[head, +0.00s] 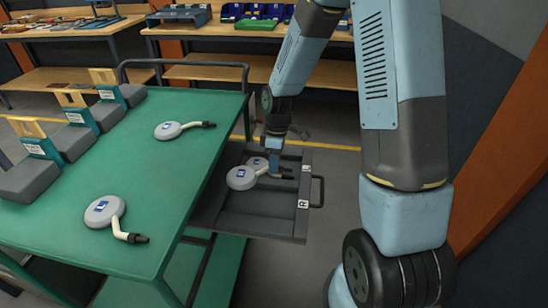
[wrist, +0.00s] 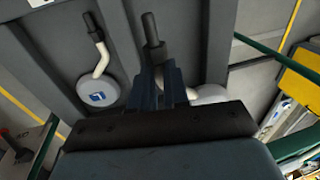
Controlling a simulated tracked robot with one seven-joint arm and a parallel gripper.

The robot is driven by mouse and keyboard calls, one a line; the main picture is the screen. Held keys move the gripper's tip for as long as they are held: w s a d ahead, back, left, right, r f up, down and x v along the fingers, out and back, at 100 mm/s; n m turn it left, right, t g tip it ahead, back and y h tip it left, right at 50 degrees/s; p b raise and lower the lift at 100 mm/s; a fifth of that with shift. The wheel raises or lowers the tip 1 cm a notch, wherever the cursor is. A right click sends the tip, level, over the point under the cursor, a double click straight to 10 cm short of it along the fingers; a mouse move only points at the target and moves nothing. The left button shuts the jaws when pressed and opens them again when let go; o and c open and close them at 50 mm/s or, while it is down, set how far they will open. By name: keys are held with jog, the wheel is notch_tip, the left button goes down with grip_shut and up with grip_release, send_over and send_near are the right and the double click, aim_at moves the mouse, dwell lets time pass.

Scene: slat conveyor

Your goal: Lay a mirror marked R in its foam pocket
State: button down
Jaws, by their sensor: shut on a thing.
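My gripper (head: 274,168) is shut on the stem of a white round mirror (head: 241,177) with a blue label, over the grey foam tray (head: 262,226). In the wrist view my gripper (wrist: 168,85) covers part of this mirror (wrist: 210,94); its black plug (wrist: 153,30) points up. I cannot tell whether it touches the foam. A second mirror (wrist: 97,92) lies in the pocket beside it, partly hidden in the head view (head: 257,162). Two more mirrors lie on the green table, one farther (head: 168,130) and one nearer (head: 103,211). The mirrors' letters are unreadable.
The tray's right edge carries white labels, one reading R (head: 304,204); its nearer pockets look empty. The green table (head: 150,170) stands close to the tray's left. Several grey blocks with teal and yellow holders (head: 75,135) line its left side. Workbenches (head: 225,75) stand behind.

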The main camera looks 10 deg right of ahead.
aim_at(274, 196)
jog(key=shift+d+f, duration=0.15)
jog(key=shift+f, duration=5.5)
jog(key=c, duration=1)
grip_release()
jog(key=shift+c, duration=0.2)
jog(key=shift+w, duration=0.1)
